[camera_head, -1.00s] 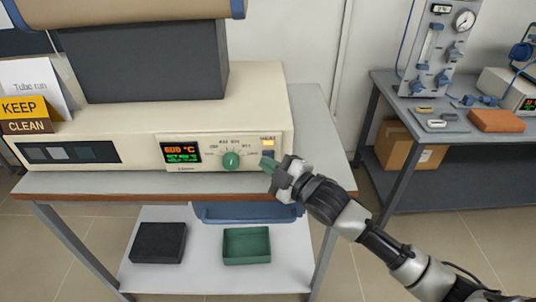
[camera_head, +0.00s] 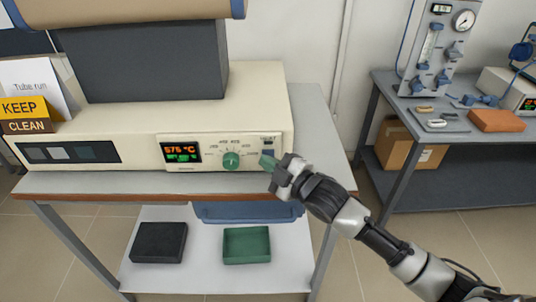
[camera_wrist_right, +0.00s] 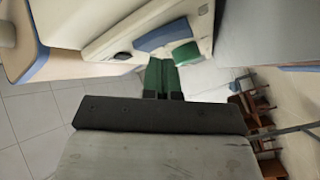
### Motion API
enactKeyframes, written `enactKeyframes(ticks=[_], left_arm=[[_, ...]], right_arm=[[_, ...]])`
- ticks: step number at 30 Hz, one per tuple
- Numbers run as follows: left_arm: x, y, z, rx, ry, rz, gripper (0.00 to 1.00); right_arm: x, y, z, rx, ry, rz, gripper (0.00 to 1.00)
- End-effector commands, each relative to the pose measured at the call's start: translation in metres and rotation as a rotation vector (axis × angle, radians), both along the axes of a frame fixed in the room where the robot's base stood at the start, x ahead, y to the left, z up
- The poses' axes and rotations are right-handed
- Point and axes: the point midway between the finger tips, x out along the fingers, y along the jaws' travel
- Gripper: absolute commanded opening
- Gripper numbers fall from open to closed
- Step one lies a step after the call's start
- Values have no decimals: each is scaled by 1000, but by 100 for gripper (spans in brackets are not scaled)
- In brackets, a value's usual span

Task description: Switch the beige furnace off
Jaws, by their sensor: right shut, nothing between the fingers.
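The beige furnace (camera_head: 90,140) stands on a grey bench at the left. Its front panel has a display (camera_head: 181,152) with orange digits that look like 575 °C over green ones, and a round green dial (camera_head: 231,160). A small switch area (camera_head: 267,146) at the panel's right end is dark, partly behind my fingers. My right gripper (camera_head: 267,162) is shut and empty, with its green fingertips at the panel's right end, below that area; I cannot tell whether they touch. The green fingers (camera_wrist_right: 165,77) show close to a beige body in the wrist view. My left gripper is out of view.
A dark grey block (camera_head: 145,62) stands on the furnace. A KEEP CLEAN sign (camera_head: 25,112) is at the left. A black tray (camera_head: 158,243) and a green tray (camera_head: 246,246) lie on the lower shelf. Another bench (camera_head: 440,190) with gas gear stands at the right.

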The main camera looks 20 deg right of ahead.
Motion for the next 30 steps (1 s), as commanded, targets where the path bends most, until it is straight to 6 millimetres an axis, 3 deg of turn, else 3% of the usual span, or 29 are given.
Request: enactKeyframes(ticks=[20,30], left_arm=[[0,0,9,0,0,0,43],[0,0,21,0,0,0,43]], right_arm=[[-17,5,-1,2,1,1,0],[-49,14,-5,2,2,1,0]])
